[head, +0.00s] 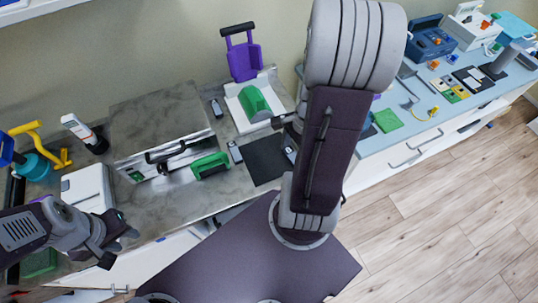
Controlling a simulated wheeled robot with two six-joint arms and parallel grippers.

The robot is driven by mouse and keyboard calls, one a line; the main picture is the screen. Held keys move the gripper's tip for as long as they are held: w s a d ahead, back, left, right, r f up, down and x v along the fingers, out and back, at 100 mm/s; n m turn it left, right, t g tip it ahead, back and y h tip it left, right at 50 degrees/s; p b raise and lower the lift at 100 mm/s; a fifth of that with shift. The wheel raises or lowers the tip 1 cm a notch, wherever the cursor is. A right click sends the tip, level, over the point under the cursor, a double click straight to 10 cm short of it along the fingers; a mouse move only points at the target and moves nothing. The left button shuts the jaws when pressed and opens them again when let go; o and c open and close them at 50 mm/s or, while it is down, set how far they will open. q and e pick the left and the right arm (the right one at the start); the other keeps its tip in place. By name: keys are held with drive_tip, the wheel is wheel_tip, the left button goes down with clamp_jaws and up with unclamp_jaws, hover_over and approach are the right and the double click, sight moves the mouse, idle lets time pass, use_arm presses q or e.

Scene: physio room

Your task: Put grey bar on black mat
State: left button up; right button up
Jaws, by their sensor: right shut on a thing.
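The black mat (262,161) lies flat on the grey counter, left of my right arm. My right gripper (288,130) is at the mat's right side, partly hidden behind my arm. It is shut on what looks like a small grey bar (290,154), seen over the mat's right edge. I cannot tell whether this bar touches the mat. Two similar small grey pieces lie on the counter, one (235,152) just left of the mat and one (217,108) further back. My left gripper (122,244) is open and empty at the lower left.
A white tray (236,117) with a green half-round block (254,103) stands behind the mat. A purple holder (244,61) is at the wall. A green-handled item (210,165) lies left of the mat. A blue-topped table (405,137) with several items is on the right.

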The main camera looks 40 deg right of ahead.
drive_tip(key=shift+s+d+r+m, duration=0.35)
drive_tip(key=shift+s+r+m, duration=0.05)
drive_tip(key=shift+s, duration=0.1)
hover_over(268, 157)
drive_tip(key=shift+m, duration=0.3)
drive_tip(key=f, duration=0.6)
drive_tip(key=shift+d+f, duration=0.2)
drive_tip(key=shift+f, duration=0.2)
drive_tip(key=f, duration=0.2)
drive_tip(key=f+b, duration=0.1)
drive_tip(key=shift+s+f, duration=0.2)
drive_tip(key=shift+f, duration=0.2)
drive_tip(key=shift+w+f, duration=0.15)
drive_tip(key=shift+w, duration=0.05)
drive_tip(key=shift+s, duration=0.1)
